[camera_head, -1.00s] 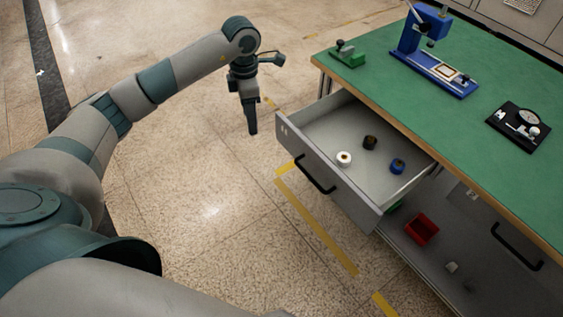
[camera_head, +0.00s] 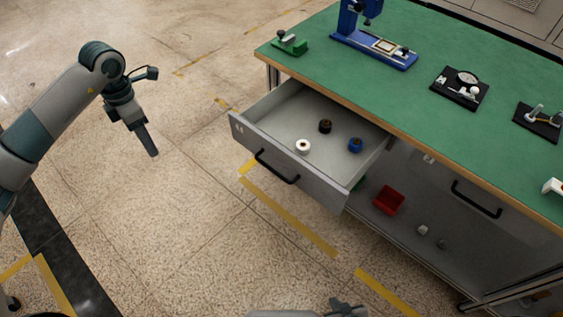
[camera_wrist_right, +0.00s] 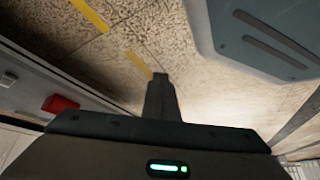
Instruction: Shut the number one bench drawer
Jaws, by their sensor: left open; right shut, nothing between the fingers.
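The bench drawer (camera_head: 318,187) is pulled out from under the green bench top. Its grey front has a black bar handle (camera_head: 277,167) and a small mark at its left end, too small to read. In it lie a white spool (camera_head: 303,146), a dark spool (camera_head: 325,126) and a blue spool (camera_head: 355,145). My left gripper (camera_head: 149,146) hangs over bare floor, left of the drawer front and apart from it. My right gripper (camera_wrist_right: 161,92) is shut and empty in the right wrist view, above the floor; a dark part of it shows at the bottom of the head view.
A second grey front with a black handle (camera_head: 477,199) sits flush at right. Below, a red bin (camera_head: 389,201) stands on a shelf. The green bench top (camera_head: 330,74) carries a blue press (camera_head: 375,48) and black fixtures. Floor before the drawer is clear, with yellow tape.

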